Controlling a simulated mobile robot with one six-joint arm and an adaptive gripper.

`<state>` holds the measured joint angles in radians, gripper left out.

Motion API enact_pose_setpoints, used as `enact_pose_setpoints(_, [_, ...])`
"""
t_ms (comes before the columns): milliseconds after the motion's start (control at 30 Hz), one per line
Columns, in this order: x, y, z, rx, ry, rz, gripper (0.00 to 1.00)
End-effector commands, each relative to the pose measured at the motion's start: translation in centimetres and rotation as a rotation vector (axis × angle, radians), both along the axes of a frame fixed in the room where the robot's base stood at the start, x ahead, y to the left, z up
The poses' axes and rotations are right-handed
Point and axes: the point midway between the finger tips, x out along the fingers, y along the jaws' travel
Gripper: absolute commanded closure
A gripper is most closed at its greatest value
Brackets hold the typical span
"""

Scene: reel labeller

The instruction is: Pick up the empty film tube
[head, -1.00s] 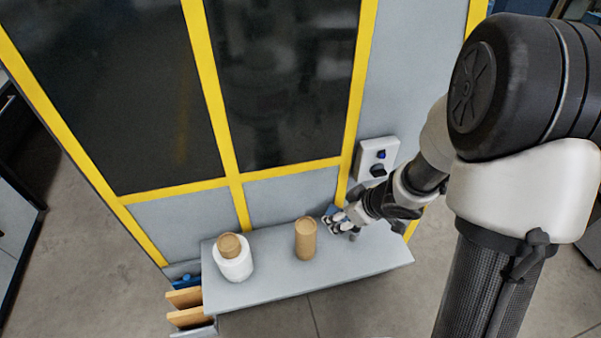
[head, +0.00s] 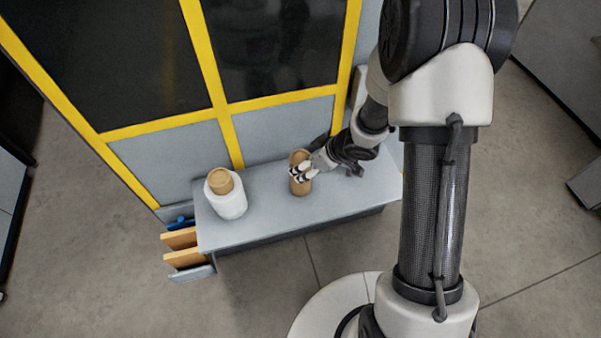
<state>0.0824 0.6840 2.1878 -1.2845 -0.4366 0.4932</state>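The empty film tube, a brown cardboard cylinder (head: 300,187), stands upright on the grey shelf (head: 265,205) in front of the machine. My gripper (head: 301,174) is at the tube, coming in from the right at about its upper half. Its fingers overlap the tube in the head view. I cannot tell whether they are closed on it or only around it. The tube's middle is partly hidden by the fingers. A white film roll (head: 228,203) with a brown core stands upright on the shelf to the left, apart from the tube.
The machine's yellow-framed dark panels (head: 285,50) rise right behind the shelf. A grey control box sits mostly hidden behind my arm. Orange-brown boards (head: 182,248) stick out at the shelf's left end. The shelf between roll and tube is clear.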

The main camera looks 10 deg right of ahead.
Motion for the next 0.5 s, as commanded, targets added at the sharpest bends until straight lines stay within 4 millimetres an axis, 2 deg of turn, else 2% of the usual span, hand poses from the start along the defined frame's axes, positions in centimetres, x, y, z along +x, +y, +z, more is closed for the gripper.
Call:
enact_pose_setpoints(333, [1.4,2.0,-4.0,0.000,0.000,-0.001,0.23])
enact_pose_setpoints(500, [1.8,2.3,-4.3,0.000,0.000,-0.001,0.23])
